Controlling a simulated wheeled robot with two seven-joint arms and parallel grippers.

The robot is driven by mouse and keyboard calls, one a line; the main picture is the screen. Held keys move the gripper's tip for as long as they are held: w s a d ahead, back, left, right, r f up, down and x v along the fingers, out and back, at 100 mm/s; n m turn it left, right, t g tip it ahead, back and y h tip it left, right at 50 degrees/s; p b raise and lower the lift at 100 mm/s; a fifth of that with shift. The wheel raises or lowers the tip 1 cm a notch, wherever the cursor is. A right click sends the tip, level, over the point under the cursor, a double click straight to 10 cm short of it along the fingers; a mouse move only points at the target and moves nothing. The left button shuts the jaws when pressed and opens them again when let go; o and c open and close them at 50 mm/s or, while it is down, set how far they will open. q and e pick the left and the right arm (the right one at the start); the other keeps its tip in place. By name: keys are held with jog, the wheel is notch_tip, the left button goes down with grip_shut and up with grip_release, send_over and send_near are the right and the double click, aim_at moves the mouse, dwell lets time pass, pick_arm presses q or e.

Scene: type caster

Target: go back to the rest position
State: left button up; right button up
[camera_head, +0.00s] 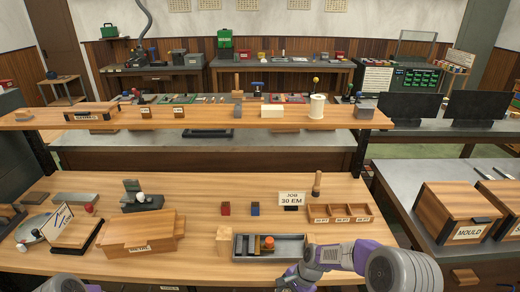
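My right arm comes in from the lower right, and its gripper (290,286) is low at the bottom edge of the view, beside the front of the grey metal tray (241,246). Its fingers are small and partly cut off, so I cannot tell whether they are open or shut. Only a grey and purple part of my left arm shows at the bottom left edge. The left gripper itself is out of view.
The wooden bench holds a closed wooden box (140,235), a three-part wooden tray (340,213), a "JOB 30 EM" sign (292,199) and red and blue blocks. A raised shelf (200,119) crosses behind. A "MOULD" box (457,212) stands right.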

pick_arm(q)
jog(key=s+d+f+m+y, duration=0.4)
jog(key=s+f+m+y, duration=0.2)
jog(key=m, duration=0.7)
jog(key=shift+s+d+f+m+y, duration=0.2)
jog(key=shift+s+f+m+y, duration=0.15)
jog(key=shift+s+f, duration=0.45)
pick_arm(e)
jog(key=s+f+n, duration=0.4)
jog(key=s+f, duration=0.2)
jog(key=s, duration=0.4)
jog(key=s+f+n+t, duration=0.1)
jog(key=s+f+n, duration=0.3)
jog(key=s+f, duration=0.3)
jog(key=s, duration=0.3)
jog(key=shift+d, duration=0.35)
